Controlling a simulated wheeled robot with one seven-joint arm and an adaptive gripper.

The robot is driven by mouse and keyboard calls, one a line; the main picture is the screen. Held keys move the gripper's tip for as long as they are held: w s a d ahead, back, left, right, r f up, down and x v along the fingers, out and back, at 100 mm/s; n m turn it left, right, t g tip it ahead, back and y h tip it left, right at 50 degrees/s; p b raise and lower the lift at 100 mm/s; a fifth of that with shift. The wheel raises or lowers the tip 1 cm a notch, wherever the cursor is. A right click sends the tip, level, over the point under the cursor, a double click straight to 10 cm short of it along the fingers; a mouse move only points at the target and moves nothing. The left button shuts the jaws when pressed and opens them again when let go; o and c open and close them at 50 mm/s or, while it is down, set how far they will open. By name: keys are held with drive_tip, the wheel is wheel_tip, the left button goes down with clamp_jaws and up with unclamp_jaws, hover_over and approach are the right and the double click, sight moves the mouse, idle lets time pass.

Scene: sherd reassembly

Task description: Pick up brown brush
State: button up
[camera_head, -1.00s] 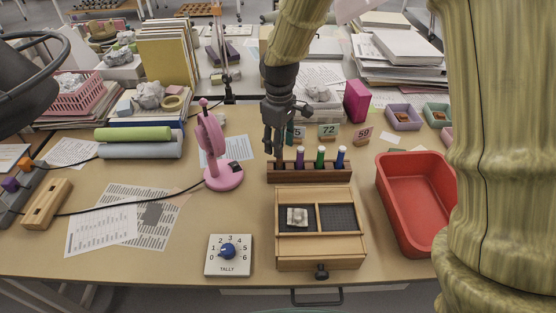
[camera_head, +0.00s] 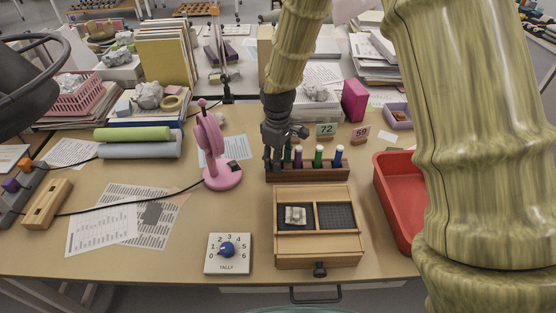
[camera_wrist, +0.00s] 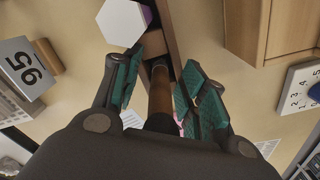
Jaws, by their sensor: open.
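A dark wooden rack (camera_head: 318,175) on the table holds several upright brushes with purple, green and blue handles. The brown brush (camera_wrist: 160,92) shows in the wrist view as a brown handle between my two fingers, its far end by the rack (camera_wrist: 168,42). My gripper (camera_head: 273,163) is open at the rack's left end, with its fingers pointing down. In the wrist view my gripper (camera_wrist: 165,88) has a teal-padded finger on each side of the handle. I cannot tell whether they touch it. In the head view my gripper hides the brown brush.
Close to my gripper are a neighbouring brush with a white hexagonal top (camera_wrist: 121,22) and number cards (camera_head: 326,130). A pink lamp-like stand (camera_head: 222,175) is to the left. A wooden tray (camera_head: 290,246) with a sherd lies in front, a red bin (camera_head: 393,205) right.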

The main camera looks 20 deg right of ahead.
clamp_jaws()
wheel_tip(320, 180, up, 10)
drive_tip(key=shift+r, duration=0.1)
idle(0.7)
